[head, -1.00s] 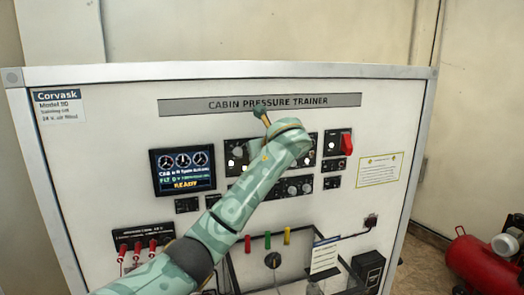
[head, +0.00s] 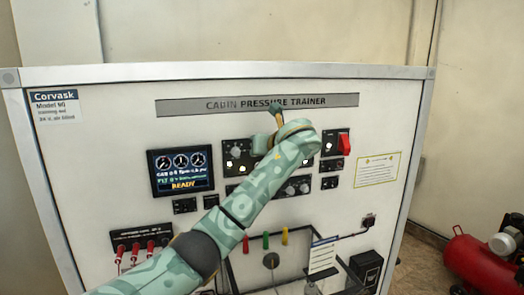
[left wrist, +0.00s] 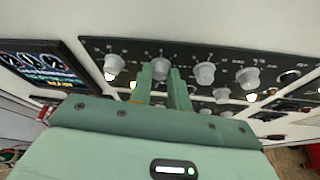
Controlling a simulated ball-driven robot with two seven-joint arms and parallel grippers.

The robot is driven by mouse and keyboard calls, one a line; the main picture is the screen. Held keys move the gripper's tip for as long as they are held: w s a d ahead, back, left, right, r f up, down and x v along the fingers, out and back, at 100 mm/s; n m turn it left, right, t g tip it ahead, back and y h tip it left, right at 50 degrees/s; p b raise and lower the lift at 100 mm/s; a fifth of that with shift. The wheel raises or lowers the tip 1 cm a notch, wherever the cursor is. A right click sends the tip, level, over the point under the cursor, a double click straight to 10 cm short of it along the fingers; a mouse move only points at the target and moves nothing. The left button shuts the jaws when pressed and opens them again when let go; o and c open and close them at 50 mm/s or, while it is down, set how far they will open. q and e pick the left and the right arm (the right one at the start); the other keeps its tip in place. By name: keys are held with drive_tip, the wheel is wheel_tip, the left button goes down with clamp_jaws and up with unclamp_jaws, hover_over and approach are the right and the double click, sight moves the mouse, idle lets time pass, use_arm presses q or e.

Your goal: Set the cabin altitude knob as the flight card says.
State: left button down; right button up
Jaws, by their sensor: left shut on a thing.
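The trainer panel (head: 130,110) stands upright with a row of grey knobs on a black strip near its middle. In the left wrist view, my left gripper (left wrist: 162,80) is shut on a grey knob (left wrist: 160,67), the second from the left of the row. Its labels are too small to read. In the head view my left arm covers much of this row and hides the fingertips. A white card with a blue header (head: 323,255) stands at the lower right; its text is unreadable, so I cannot tell if it is the flight card. My right gripper is not in view.
A display (head: 181,171) reading READY is left of the knobs. More knobs (left wrist: 204,73) sit close beside my fingers. A red switch (head: 344,144) is to the right. Red plugs (head: 135,253) are at the lower left; a red tank (head: 478,258) stands at the right.

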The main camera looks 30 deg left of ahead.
use_arm(q)
drive_tip(key=c, duration=1.3)
unclamp_jaws()
drive_tip(key=shift+w, duration=0.1)
drive_tip(key=b+v, duration=0.5)
drive_tip(key=v, duration=1.1)
drive_tip(key=shift+d+b, duration=0.15)
drive_tip(key=shift+b, duration=0.15)
